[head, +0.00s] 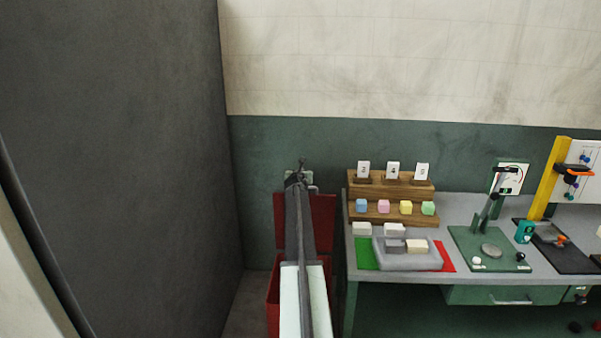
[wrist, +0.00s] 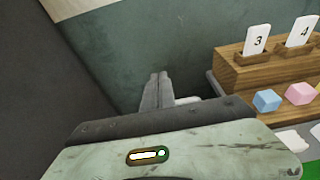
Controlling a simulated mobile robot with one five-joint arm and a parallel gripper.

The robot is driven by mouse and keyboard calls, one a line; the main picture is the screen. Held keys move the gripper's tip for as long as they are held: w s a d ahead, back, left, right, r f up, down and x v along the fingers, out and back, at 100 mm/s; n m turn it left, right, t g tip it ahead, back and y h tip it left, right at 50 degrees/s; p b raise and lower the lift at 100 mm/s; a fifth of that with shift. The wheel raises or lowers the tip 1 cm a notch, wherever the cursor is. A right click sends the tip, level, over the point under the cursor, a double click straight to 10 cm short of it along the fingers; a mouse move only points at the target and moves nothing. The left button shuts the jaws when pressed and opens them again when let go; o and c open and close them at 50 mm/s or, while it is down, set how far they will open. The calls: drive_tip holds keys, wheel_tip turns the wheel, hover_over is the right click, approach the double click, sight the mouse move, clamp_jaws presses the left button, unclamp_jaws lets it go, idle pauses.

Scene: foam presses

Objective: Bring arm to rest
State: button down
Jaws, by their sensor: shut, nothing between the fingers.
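My arm reaches forward in the head view, left of the workbench (head: 465,207), over a red bin (head: 326,220). My gripper (head: 301,166) is at its far end, small in the head view, against the green lower wall. In the wrist view my gripper (wrist: 159,76) shows its two fingers together, shut and empty. It is apart from the wooden rack and the foam blocks to its right.
A tall dark grey panel (head: 120,150) stands close on the left. The bench bears a wooden rack (head: 393,190) with numbered cards and coloured cubes, a grey tray (head: 380,258), and a green-based press (head: 486,235). The wall is behind.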

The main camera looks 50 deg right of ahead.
wheel_tip(320, 180, up, 2)
drive_tip(key=shift+a+r+p, duration=0.1)
drive_tip(key=shift+r+p, duration=0.1)
drive_tip(key=shift+p, duration=0.3)
drive_tip(key=shift+f, duration=0.1)
drive_tip(key=w+a+f+m+g+y, duration=0.1)
drive_tip(key=w+a+f+m+y, duration=0.3)
drive_tip(key=a, duration=1.2)
drive_tip(key=w+a+f+m+y+b, duration=0.1)
drive_tip(key=a+f+m, duration=0.4)
drive_tip(key=a, duration=1.1)
drive_tip(key=w+a+f+m+g+y, duration=0.1)
drive_tip(key=w+a+f+m+y, duration=0.3)
drive_tip(key=a, duration=1.2)
drive_tip(key=s+a+f+m+g+y, duration=0.1)
drive_tip(key=s+a, duration=0.5)
drive_tip(key=a, duration=0.6)
drive_tip(key=s+a+f+m+g+y, duration=0.1)
drive_tip(key=s+a+m, duration=0.5)
drive_tip(key=a, duration=0.7)
drive_tip(key=s+a+f+m+g+y, duration=0.2)
drive_tip(key=s+a, duration=0.6)
drive_tip(key=a, duration=0.4)
wheel_tip(320, 180, down, 3)
drive_tip(key=shift+a+r+m+g+b, duration=0.2)
drive_tip(key=shift+m+g+b, duration=0.1)
drive_tip(key=shift+m+g, duration=0.65)
